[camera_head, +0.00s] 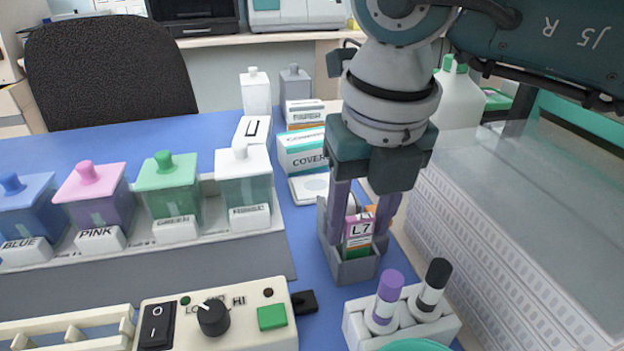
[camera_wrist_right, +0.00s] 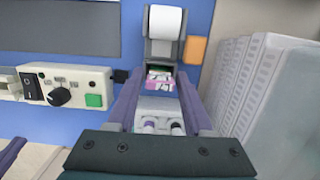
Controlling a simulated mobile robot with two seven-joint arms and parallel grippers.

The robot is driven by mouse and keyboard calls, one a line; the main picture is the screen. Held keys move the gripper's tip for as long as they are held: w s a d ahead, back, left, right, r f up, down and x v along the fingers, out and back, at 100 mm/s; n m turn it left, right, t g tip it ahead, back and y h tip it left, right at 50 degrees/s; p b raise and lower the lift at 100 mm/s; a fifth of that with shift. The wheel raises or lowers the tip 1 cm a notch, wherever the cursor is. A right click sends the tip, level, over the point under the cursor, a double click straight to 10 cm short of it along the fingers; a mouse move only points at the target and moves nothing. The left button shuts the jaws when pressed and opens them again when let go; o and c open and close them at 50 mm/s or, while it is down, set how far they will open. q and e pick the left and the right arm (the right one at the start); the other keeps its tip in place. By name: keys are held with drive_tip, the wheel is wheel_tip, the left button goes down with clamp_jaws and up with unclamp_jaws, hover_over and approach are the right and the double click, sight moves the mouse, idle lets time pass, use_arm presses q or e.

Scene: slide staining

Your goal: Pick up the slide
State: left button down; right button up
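The slide (camera_head: 359,232), with a pink label reading L7 and a green and orange lower part, stands upright in a grey holder (camera_head: 352,270). It also shows in the right wrist view (camera_wrist_right: 159,83), inside the grey holder (camera_wrist_right: 160,50). My right gripper (camera_head: 363,226) points down over the holder. Its two purple fingers are apart, one on each side of the slide. In the wrist view, gaps show between the slide and the fingers, so the gripper is open. The slide's lower end is hidden in the holder.
A rack (camera_head: 350,333) with purple-capped and black-capped bottles stands just in front of the holder. A white ribbed tray (camera_head: 480,250) lies to the right. Staining jars (camera_head: 168,190) and a control box (camera_head: 220,318) are to the left. Boxes (camera_head: 302,152) stand behind.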

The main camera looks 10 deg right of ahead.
clamp_jaws()
drive_tip(key=shift+r, duration=0.1)
idle(0.3)
